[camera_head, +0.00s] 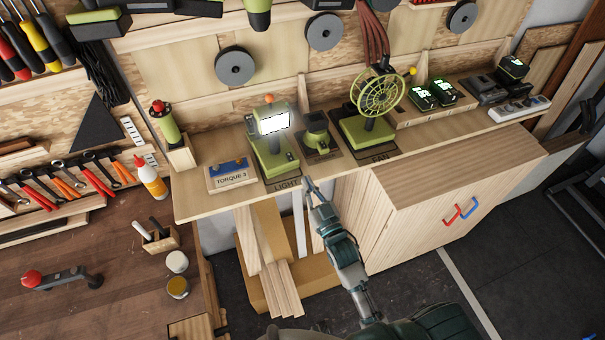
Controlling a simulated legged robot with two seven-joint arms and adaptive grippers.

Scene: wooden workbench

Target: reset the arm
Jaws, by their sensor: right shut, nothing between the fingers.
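My right gripper (313,187) is shut and empty. It is at the front edge of the wooden shelf (220,204), just right of the LIGHT label, with my right arm reaching up from the bottom of the view. The green work light (273,158) stands on the shelf behind and left of the gripper, and its lamp panel is lit white. The green fan (377,95) stands to the right, on the plate marked FAN. My left gripper is not in view.
A small green device (317,132) sits between light and fan. A TORQUE 2 box (231,174) is at the left. Battery chargers (433,94) and a power strip (514,109) are at the right. A cabinet (445,185) stands below. A brown workbench (90,265) fills the lower left.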

